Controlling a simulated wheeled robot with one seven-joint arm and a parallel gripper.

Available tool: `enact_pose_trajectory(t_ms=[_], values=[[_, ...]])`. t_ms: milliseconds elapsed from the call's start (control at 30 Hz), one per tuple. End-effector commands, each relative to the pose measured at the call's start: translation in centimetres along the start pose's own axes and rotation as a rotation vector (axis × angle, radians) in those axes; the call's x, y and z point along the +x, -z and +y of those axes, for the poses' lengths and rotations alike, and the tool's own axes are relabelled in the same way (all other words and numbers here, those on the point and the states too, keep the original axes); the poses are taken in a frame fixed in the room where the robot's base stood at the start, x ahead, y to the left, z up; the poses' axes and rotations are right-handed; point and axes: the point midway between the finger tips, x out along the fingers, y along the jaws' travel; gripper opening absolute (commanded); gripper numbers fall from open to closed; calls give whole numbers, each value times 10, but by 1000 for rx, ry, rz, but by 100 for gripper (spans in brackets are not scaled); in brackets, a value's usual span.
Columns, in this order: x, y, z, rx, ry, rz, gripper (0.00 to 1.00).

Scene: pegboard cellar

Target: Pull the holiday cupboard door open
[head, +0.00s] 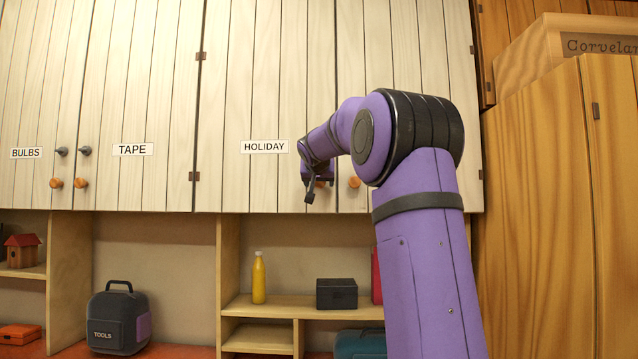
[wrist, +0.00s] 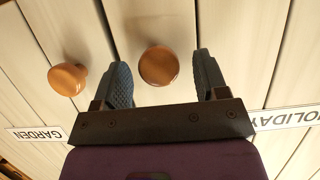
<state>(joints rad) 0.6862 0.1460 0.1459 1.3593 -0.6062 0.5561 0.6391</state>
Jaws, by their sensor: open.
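The holiday cupboard door (head: 255,90) is pale planked wood, hangs in the upper row and looks closed. Its HOLIDAY label (head: 264,147) also shows upside down in the wrist view (wrist: 288,118). My gripper (head: 317,184) is at the door's lower right corner. In the wrist view its two dark fingers are open, one on each side of a round orange-brown knob (wrist: 159,66) on the holiday door. Gaps show between knob and fingers. In the head view my gripper mostly hides this knob.
A neighbouring knob (wrist: 67,79) sits near the GARDEN label (wrist: 38,133), across the door seam; it also shows in the head view (head: 354,183). Below are shelves with a yellow bottle (head: 258,278) and a black box (head: 336,293). A tall wooden cabinet (head: 545,200) stands right.

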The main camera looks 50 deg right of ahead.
Motion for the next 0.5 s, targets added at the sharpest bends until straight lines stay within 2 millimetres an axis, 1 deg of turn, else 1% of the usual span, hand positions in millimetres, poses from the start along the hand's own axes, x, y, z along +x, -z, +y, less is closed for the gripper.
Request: enact_pose_trajectory(t_ms=[33, 133, 400, 433, 467, 500], values=[[4, 0, 0, 0, 0, 0, 67], [8, 0, 0, 0, -1, -1, 67], [9, 0, 0, 0, 0, 0, 67], [9, 0, 0, 0, 0, 0, 64], [9, 0, 0, 0, 0, 0, 58], [9, 0, 0, 0, 0, 0, 48]])
